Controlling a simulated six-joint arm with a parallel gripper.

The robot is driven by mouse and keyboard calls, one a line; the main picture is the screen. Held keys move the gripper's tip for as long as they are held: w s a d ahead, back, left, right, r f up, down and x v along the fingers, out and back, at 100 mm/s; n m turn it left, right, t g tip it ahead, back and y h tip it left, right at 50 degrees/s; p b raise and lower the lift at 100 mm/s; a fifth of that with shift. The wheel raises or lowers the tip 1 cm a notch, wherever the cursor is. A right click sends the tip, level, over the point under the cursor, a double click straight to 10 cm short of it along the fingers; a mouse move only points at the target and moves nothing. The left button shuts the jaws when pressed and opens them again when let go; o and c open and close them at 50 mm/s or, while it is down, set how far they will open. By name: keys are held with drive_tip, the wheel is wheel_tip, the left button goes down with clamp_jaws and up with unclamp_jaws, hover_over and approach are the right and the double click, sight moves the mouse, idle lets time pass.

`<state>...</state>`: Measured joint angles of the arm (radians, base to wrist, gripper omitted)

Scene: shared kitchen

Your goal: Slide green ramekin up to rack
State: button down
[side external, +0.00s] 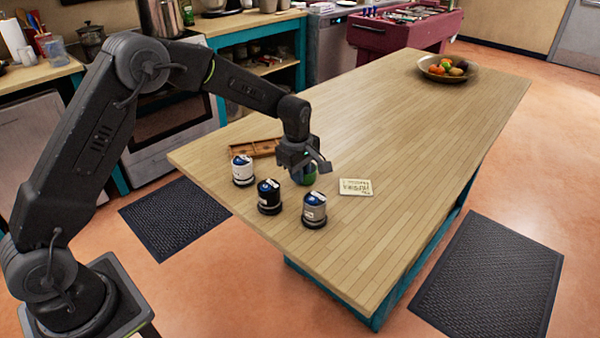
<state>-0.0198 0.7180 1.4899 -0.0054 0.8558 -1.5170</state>
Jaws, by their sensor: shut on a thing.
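The green ramekin (309,179) is a small green thing low between my fingers, mostly hidden by them. My gripper (304,168) points down at the near part of the wooden table and is shut on it. A brown wooden rack (262,148) lies flat on the table, to the left of my gripper and a little behind it. Part of its right end is close to my wrist. A gap of bare table separates the ramekin from the rack.
A white canister (242,172), a black canister (269,198) and a grey canister (314,212) stand near the front left table edge. A printed card (356,187) lies right of my gripper. A fruit bowl (447,70) sits far back; the table (400,130) between is clear.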

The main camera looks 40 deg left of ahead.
sight(272, 167)
drive_tip(key=shift+s+a, duration=0.2)
drive_tip(key=shift+a, duration=4.85)
drive_tip(key=c, duration=1.1)
unclamp_jaws()
drive_tip(key=r, duration=0.9)
drive_tip(key=s+r, duration=0.1)
drive_tip(key=r, duration=0.3)
drive_tip(key=shift+r, duration=0.4)
